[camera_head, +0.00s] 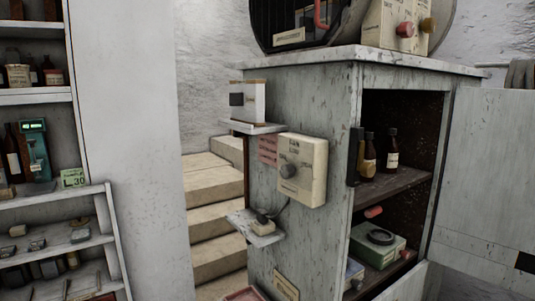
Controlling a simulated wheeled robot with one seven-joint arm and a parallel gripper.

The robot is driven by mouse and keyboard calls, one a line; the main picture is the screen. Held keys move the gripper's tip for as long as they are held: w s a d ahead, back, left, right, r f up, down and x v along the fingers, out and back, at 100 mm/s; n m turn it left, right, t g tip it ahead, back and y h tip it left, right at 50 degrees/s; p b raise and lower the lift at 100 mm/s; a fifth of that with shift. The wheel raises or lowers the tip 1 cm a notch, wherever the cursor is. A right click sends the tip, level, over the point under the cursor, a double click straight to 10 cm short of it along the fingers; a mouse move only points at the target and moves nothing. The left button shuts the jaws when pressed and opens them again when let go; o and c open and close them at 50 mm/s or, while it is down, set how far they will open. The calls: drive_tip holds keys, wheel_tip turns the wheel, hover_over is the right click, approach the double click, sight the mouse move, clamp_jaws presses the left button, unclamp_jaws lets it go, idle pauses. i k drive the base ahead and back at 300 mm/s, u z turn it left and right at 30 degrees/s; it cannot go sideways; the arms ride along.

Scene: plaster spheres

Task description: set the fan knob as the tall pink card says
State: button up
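A cream box (313,172) with lettering that seems to read "FAN" is fixed to the side of the grey cabinet. The markings and the knob's exact pointing direction are too small to tell. A pink card (268,150) with lines of dark print is on the cabinet side, just left of the box. Its words are too small to read. My gripper is not in view.
The cabinet (262,215) has a small shelf (256,128) above and another (258,232) below, bearing a small corded device. Its door (490,185) stands open at the right, showing bottles. Another cream box (385,22) with red and yellow knobs sits on top. Steps (214,190) lie behind.

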sight(286, 172)
drive_tip(key=k, duration=0.4)
drive_tip(key=u, duration=1)
drive_tip(key=i, duration=0.7)
drive_tip(key=z, duration=0.75)
drive_tip(key=k, duration=0.5)
drive_tip(key=u, duration=0.35)
drive_tip(key=i, duration=0.65)
